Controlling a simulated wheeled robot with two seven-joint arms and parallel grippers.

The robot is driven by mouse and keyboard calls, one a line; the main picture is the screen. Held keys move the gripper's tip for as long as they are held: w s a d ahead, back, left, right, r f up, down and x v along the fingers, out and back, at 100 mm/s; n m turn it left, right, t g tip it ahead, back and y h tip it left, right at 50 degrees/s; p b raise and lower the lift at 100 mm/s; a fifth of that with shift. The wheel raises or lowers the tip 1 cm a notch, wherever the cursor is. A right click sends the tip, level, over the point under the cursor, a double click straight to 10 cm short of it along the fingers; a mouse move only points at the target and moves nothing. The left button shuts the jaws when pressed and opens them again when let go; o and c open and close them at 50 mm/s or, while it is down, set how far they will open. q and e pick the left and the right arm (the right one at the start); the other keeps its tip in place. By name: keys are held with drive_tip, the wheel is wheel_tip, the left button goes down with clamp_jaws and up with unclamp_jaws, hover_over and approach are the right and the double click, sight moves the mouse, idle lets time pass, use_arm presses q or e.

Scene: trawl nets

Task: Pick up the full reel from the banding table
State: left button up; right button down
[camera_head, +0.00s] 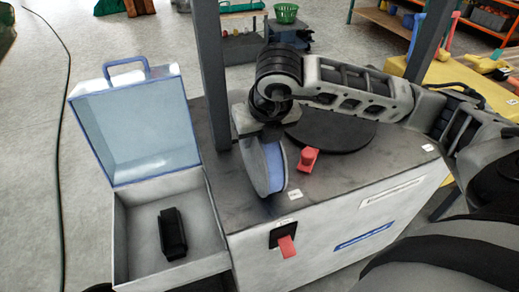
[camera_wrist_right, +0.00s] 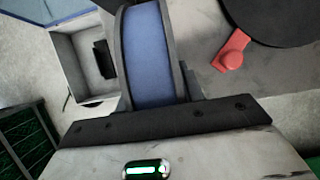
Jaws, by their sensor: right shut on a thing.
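The full reel (camera_head: 267,165), a disc with a blue band around its rim and grey sides, stands on edge over the front left part of the banding table (camera_head: 335,185). My right gripper (camera_head: 262,128) is above the reel and shut on it. In the right wrist view the reel (camera_wrist_right: 152,55) sits between the fingers of my right gripper (camera_wrist_right: 155,97). I cannot tell whether the reel's lower edge touches the table top. My left gripper is not in view.
A black round plate (camera_head: 332,130) and a red lever (camera_head: 308,159) lie right of the reel. Dark posts (camera_head: 211,70) rise at the table's back. Another red lever (camera_head: 287,246) is on the front.

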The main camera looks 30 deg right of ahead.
drive_tip(key=shift+w+r, duration=0.1)
drive_tip(key=shift+r, duration=0.15)
